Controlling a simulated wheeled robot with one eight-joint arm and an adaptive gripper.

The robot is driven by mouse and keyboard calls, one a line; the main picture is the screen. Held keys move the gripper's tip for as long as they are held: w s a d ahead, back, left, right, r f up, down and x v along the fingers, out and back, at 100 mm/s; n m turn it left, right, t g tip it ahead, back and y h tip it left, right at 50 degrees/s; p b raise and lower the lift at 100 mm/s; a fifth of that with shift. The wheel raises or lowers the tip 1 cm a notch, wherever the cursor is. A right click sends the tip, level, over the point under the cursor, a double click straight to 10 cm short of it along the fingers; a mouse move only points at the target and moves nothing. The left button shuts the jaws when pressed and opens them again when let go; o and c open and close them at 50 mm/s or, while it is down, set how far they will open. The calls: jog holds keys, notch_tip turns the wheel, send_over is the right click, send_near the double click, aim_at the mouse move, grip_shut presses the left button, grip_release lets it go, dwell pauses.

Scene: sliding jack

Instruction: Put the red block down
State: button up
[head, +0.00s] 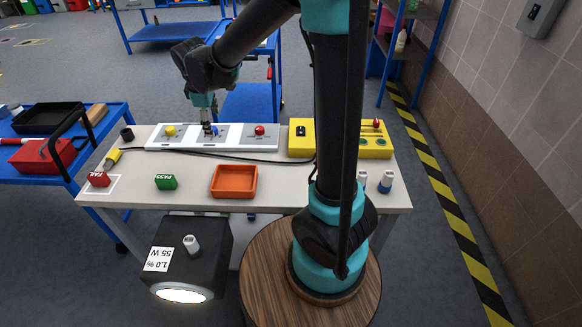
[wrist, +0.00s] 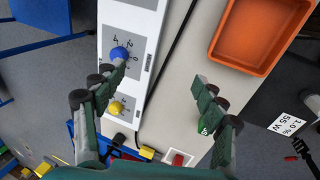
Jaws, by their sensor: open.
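The red block (head: 98,179) rests on the table's left front corner, inside a white outlined square. It also shows in the wrist view, small, near the bottom (wrist: 178,159). My gripper (head: 209,128) is open and empty. It points down over the middle of the white panel at the back of the table, near the blue knob (wrist: 119,53), well to the right of the red block. In the wrist view its two fingers are spread apart (wrist: 160,85), with nothing between them but panel edge, cable and table top.
A green block (head: 165,182) and an orange tray (head: 234,194) stand on the table's front half. A white panel (head: 160,143) with knobs and a yellow box (head: 301,150) line the back. A black cable crosses the table. A black lamp (head: 190,250) is in front.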

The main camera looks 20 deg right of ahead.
jog(key=s+d+f+m, duration=0.4)
jog(key=s+d+m, duration=0.3)
jog(key=s+d, duration=0.3)
jog(key=s+d+f+m, duration=0.4)
jog(key=s+d+m, duration=0.3)
jog(key=s+d, duration=0.3)
jog(key=shift+s+d+m+t, duration=0.2)
jog(key=shift+d+m+t, duration=0.1)
jog(key=shift+t, duration=0.1)
jog(key=shift+c, duration=0.5)
